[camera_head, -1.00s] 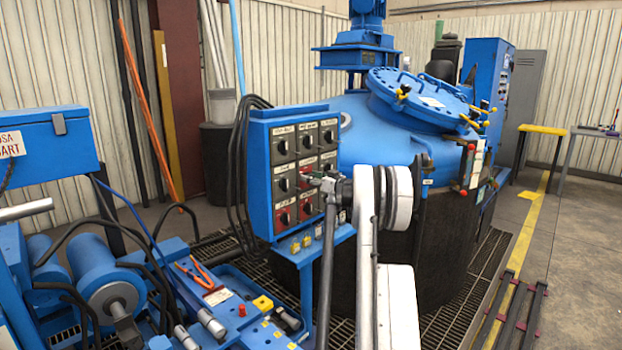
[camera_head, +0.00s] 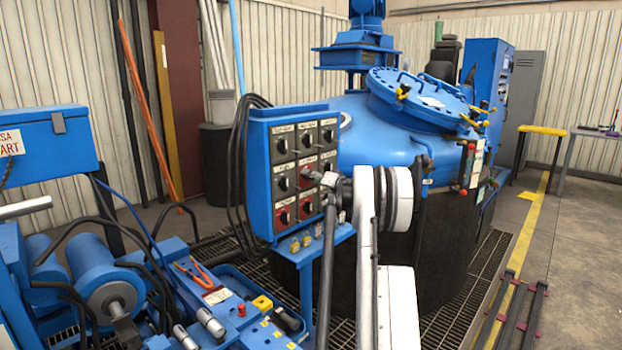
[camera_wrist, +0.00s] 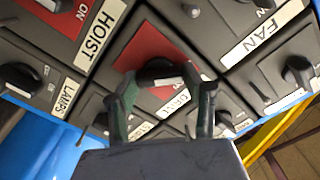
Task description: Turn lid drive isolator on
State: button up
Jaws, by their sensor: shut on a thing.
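The blue control panel (camera_head: 259,180) carries a grid of rotary isolator switches on grey and red plates. In the wrist view my gripper (camera_wrist: 160,80) is shut on a black rotary knob (camera_wrist: 158,70) on a red plate, one finger on each side. The label below this knob is partly hidden by the fingers, and I cannot read it in full. The knob's exact angle is hard to tell.
Neighbouring switches labelled HOIST (camera_wrist: 103,28), FAN (camera_wrist: 262,35) and LAMPS (camera_wrist: 68,98) sit close around the held knob. The blue furnace lid (camera_head: 420,97) is behind the panel. Black cables (camera_head: 238,160) hang at the panel's left side.

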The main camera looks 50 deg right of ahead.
jog(key=m, duration=0.5)
jog(key=shift+f+m, duration=0.1)
jog(key=shift+m, duration=0.2)
jog(key=shift+d+f+m+b, duration=0.1)
jog(key=shift+m+b, duration=0.2)
jog(key=shift+m, duration=1.9)
jog(key=o, duration=1.1)
jog(key=shift+s, duration=0.1)
jog(key=s, duration=0.4)
jog(key=s+a, duration=0.1)
jog(key=s, duration=0.6)
jog(key=shift+s+a, duration=0.25)
jog(key=shift+s, duration=0.15)
